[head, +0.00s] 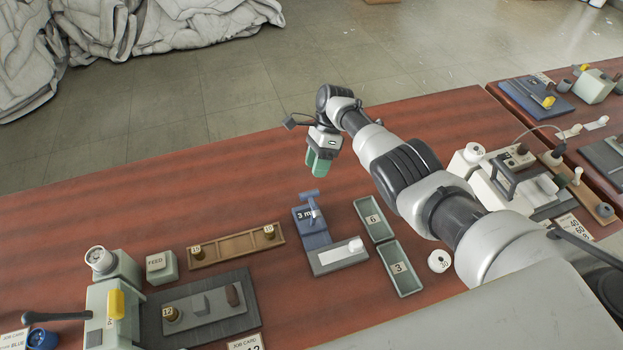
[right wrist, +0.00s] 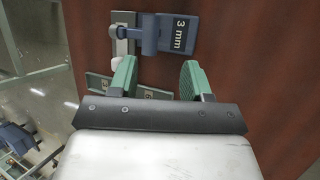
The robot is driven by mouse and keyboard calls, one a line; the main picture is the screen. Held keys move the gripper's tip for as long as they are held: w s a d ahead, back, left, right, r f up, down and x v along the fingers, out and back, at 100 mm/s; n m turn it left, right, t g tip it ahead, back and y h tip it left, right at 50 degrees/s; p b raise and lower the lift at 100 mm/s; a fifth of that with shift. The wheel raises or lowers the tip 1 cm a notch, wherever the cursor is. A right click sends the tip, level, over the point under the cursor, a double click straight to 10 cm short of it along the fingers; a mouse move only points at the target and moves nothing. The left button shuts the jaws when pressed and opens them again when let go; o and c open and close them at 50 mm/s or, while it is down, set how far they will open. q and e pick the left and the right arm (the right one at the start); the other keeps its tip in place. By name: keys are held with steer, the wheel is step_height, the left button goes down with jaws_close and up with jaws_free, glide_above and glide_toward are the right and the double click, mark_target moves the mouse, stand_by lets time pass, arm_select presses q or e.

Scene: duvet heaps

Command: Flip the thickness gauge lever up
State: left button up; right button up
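The thickness gauge (head: 310,232) is a small blue device with a "3 m" label on the table, in the middle of the head view. Its blue lever (head: 312,199) ends in a crossbar on the far side; I cannot tell its exact angle. In the right wrist view the gauge's blue block (right wrist: 178,40) reads "3 mm", with the lever (right wrist: 142,36) beside it. My right gripper (head: 320,163) hangs above the table, beyond the gauge and apart from it. Its green fingers are spread and empty in the wrist view (right wrist: 157,75). My left gripper is not in view.
Green-grey trays marked 6 (head: 373,219) and 3 (head: 400,268) stand right of the gauge. A wooden holder (head: 235,246) with brown knobs lies left. A white roll (head: 439,261) stands near my right arm. The table's far left part is clear.

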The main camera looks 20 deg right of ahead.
steer(key=v, duration=0.5)
steer(key=shift+s, duration=0.1)
stand_by(0.3)
